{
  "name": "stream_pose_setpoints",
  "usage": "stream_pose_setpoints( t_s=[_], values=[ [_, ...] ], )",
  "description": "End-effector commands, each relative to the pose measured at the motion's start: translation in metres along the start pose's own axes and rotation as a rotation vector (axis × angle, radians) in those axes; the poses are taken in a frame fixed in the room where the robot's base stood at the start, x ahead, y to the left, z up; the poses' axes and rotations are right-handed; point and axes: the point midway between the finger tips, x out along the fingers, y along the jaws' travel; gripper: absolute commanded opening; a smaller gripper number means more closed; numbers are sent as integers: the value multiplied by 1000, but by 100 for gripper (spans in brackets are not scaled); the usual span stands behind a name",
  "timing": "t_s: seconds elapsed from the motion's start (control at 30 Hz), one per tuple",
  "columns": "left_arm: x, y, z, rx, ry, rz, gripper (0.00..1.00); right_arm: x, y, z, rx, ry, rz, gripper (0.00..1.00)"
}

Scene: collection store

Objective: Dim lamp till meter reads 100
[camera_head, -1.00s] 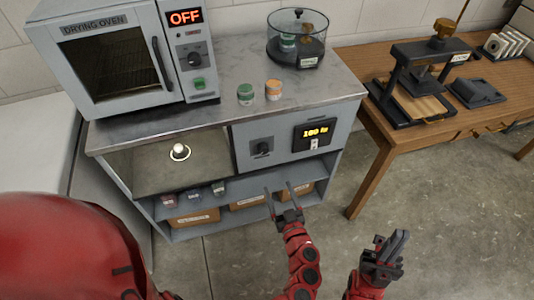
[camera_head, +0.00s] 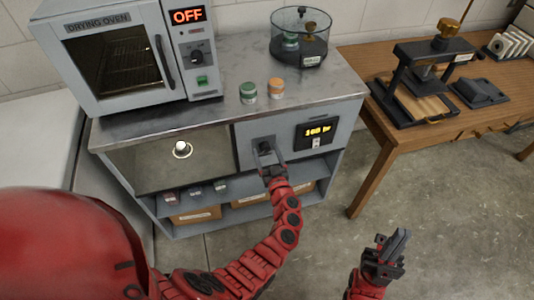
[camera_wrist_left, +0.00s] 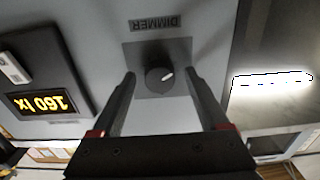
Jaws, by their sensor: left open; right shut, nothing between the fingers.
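The lamp (camera_head: 182,149) glows in the open bay of the cabinet's front. It also shows as a bright glare in the left wrist view (camera_wrist_left: 272,82). The dark meter (camera_head: 317,132) on the right panel appears to read 160 lx, upside down in the left wrist view (camera_wrist_left: 46,103). The round black dimmer knob (camera_wrist_left: 159,79) sits on a square plate under an upside-down DIMMER label (camera_wrist_left: 156,23). My left gripper (camera_head: 268,153) is open, its fingers on either side of the knob, not visibly touching it. My right gripper (camera_head: 396,241) is shut and empty above the floor.
The drying oven (camera_head: 108,57), reading OFF, stands on the cabinet top. Green (camera_head: 248,93) and orange (camera_head: 276,89) jars and a round glass container (camera_head: 300,40) are beside it. Boxes sit on the lower shelf. A wooden table (camera_head: 440,118) with a press is at right.

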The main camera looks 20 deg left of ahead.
Motion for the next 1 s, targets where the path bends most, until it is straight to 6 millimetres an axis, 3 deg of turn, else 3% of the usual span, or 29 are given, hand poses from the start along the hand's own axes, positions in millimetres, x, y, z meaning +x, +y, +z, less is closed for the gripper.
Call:
stream_pose_setpoints(
  t_s=[0.1,0.5,1.0],
  values=[
    [0,0,0,0,0,0,74,0,0,0,0,0,0,0],
    [0,0,0,0,1,0,2,0,0,0,0,0,0,0],
    [0,-1,-1,-107,0,-3,0,2,0,0,0,0,0,0]
  ],
)
